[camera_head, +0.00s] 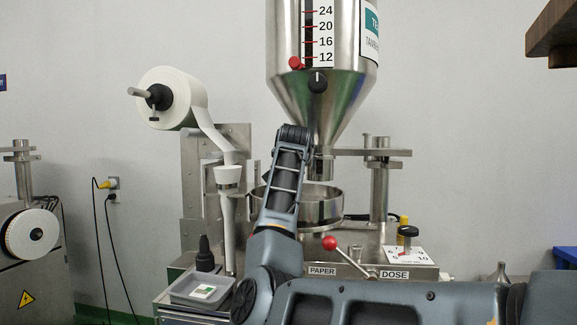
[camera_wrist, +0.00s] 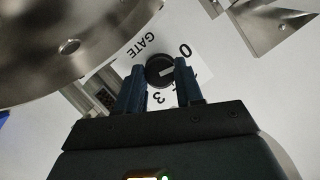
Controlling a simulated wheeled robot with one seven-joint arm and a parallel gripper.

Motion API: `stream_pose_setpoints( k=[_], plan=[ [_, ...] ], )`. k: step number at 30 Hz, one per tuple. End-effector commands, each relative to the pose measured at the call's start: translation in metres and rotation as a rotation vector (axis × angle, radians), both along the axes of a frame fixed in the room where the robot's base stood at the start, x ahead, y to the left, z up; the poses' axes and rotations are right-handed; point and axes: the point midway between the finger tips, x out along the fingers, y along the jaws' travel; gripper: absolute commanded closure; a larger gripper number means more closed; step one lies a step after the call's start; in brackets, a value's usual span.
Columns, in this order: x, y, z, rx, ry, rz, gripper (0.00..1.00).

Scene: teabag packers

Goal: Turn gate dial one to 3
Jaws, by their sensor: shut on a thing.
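The gate dial (camera_wrist: 160,71) is a round black knob with a white pointer line, on a white plate marked GATE (camera_wrist: 141,45). The wrist view shows it between the two dark blue fingers of my gripper (camera_wrist: 159,68), which is shut on it. The pointer aims right and slightly up in that picture, near the 0 (camera_wrist: 185,50). A 3 (camera_wrist: 160,97) shows below the dial; other marks are partly hidden by the right finger. In the head view my arm reaches up in front of the machine, and I cannot make out the gripper or this dial there.
A steel hopper (camera_head: 322,95) with a level scale stands above a round steel bowl (camera_head: 325,203). A paper roll (camera_head: 178,97) is at left. A red-knobbed lever (camera_head: 330,243) and a dose dial (camera_head: 407,233) are at right. A grey tray (camera_head: 200,290) sits at front left.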

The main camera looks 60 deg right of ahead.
Motion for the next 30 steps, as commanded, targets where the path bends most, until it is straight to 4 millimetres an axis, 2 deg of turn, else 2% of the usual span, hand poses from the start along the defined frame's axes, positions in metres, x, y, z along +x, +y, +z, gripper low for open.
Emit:
stream_pose_setpoints(
  k=[15, 30],
  plan=[
    [-0.0016, -0.0003, -0.0035, 0.155, -0.372, 0.000, 0.94],
    [-0.0021, -0.0007, -0.0035, 0.202, -0.484, 0.000, 0.94]
  ],
)
